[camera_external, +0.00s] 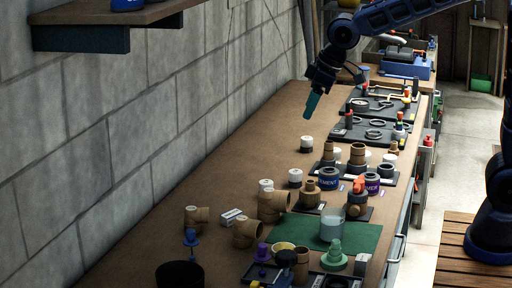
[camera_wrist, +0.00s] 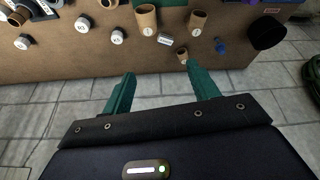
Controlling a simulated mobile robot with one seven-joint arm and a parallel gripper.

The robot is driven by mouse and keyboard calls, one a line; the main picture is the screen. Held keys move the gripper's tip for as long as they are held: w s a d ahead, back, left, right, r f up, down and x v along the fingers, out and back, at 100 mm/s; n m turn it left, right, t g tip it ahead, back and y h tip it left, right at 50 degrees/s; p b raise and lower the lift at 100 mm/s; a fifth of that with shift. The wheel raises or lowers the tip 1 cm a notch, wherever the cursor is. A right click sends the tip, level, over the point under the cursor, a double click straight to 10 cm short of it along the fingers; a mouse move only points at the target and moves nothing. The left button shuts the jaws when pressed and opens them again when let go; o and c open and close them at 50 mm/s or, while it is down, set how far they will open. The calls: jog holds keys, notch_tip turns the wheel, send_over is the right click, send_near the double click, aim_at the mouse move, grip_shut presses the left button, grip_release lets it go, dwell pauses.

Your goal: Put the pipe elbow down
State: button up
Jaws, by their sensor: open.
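My gripper (camera_external: 311,107) has teal fingers and hangs in the air over the bench, on the wall side. In the wrist view its two fingers (camera_wrist: 163,86) are apart, with nothing held between them. A tan pipe elbow (camera_external: 195,216) rests on the bench near the wall, well away from my gripper; it appears to be the small tan fitting (camera_wrist: 183,56) in the wrist view. Another tan elbow-like fitting (camera_external: 246,233) stands to its right, by a larger tan fitting (camera_external: 272,204). Which one is the task's elbow, I cannot tell.
A small white box (camera_external: 230,216) lies between the fittings. A green mat (camera_external: 362,238) carries a clear beaker (camera_external: 332,225). White caps (camera_external: 295,177), a black cylinder (camera_external: 180,274) and dark trays (camera_external: 370,132) stand on the bench (camera_external: 235,165). The block wall (camera_external: 110,130) borders its left side.

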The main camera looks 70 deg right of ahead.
jog(key=s+d+m, duration=0.1)
jog(key=s+d, duration=0.2)
jog(key=s, duration=1.2)
jog(key=s+d+m, duration=0.1)
jog(key=s+d, duration=0.2)
jog(key=s, duration=1.2)
jog(key=shift+s+r, duration=0.4)
jog(key=shift+r, duration=0.05)
jog(key=shift+o, duration=1.1)
